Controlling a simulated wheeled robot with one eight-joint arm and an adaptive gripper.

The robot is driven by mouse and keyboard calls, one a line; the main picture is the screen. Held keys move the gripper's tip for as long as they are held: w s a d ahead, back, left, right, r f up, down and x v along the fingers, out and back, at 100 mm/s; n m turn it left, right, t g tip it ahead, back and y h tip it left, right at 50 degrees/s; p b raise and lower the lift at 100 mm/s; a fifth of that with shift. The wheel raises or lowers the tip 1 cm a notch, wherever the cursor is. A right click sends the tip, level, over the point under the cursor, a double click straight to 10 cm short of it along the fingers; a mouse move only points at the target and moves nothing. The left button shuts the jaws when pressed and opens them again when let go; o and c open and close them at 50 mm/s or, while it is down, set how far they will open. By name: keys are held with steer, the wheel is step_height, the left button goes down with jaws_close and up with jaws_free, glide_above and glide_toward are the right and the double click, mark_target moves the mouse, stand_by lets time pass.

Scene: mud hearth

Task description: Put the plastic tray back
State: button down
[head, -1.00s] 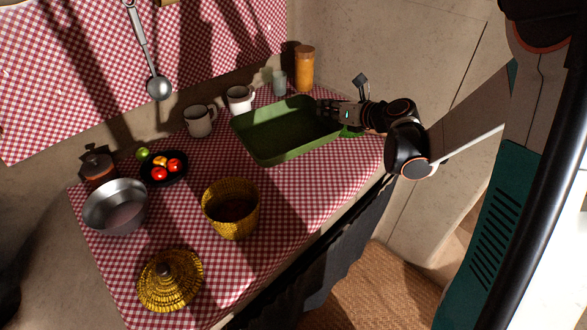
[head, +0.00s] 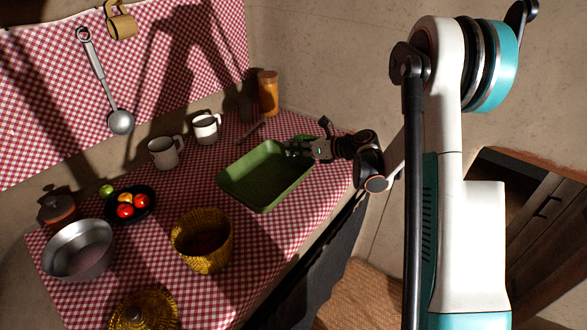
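The plastic tray (head: 262,192) is a green, empty, open rectangular tray over the right part of the checked counter in the head view. My gripper (head: 290,148) reaches in from the right at the tray's far right rim. Its fingers appear closed on that rim, though the fingertips are small and partly hidden. I cannot tell whether the tray's underside touches the cloth.
A yellow basket (head: 201,246) stands left of the tray. Two mugs, a white one (head: 206,130) and a greyish one (head: 165,153), and an orange jar (head: 268,94) stand behind. A metal pot (head: 78,250) and fruit plate (head: 128,206) are left.

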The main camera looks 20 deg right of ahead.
mark_target(295, 162)
steer(key=shift+f+b, duration=1)
steer(key=shift+f, duration=2.1)
steer(key=c, duration=1.8)
jaws_free()
steer(key=shift+s+d+r, duration=0.2)
steer(key=shift+r, duration=0.1)
steer(key=p+v, duration=0.4)
steer(key=v, duration=0.7)
steer(key=shift+s+d, duration=0.15)
